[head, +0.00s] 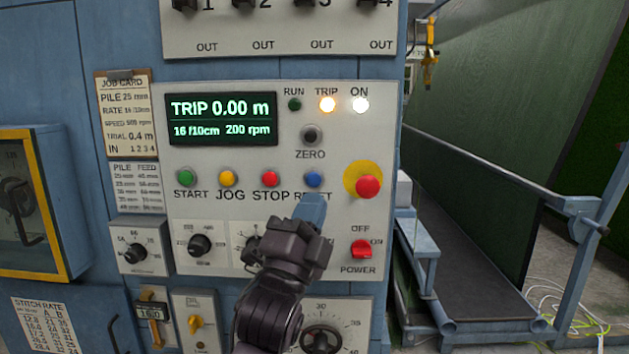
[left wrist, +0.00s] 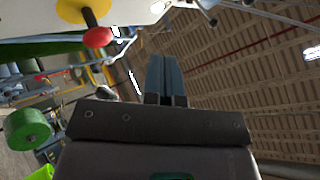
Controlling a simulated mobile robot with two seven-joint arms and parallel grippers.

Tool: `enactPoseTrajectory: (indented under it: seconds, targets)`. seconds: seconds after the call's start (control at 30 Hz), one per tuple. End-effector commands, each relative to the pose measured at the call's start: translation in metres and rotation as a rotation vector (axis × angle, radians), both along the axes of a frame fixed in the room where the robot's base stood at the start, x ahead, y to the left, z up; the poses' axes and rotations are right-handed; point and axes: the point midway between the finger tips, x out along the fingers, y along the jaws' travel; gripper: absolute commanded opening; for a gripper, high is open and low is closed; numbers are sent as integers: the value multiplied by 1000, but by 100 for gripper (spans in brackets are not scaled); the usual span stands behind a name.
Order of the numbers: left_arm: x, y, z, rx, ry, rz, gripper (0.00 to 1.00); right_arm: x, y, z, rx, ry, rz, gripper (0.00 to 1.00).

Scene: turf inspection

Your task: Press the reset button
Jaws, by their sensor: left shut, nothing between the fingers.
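The blue reset button (head: 313,179) is on the light control panel (head: 215,262), right of the red STOP button (head: 270,178). My left gripper (head: 313,203) is shut and empty, its blue fingertips just below the reset button in the head view, covering part of the RESET label. I cannot tell whether the fingertips touch the panel. The display (head: 221,119) reads TRIP 0.00 m, and the TRIP lamp (head: 327,104) and ON lamp (head: 361,105) are lit. In the left wrist view the shut fingers (left wrist: 164,80) show, but the reset button does not.
A red emergency stop (head: 368,187) on a yellow disc is right of the reset button. The red power switch (head: 361,249) is below it. The black ZERO button (head: 311,136) is above. A blue metal frame (head: 508,185) stands at right.

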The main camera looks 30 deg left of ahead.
Motion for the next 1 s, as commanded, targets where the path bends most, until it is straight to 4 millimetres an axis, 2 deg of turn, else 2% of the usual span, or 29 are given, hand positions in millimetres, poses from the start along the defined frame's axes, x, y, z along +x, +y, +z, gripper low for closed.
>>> enactPoseTrajectory:
  seconds: [0.37, 1.0]
  targets:
    - [7, 4, -1, -1, 1, -1, 0, 6, 1, 4, 1, -15, 3, 43]
    - [66, 40, 0, -1, 2, -2, 0, 10, 2, 1, 0, -24, 6, 43]
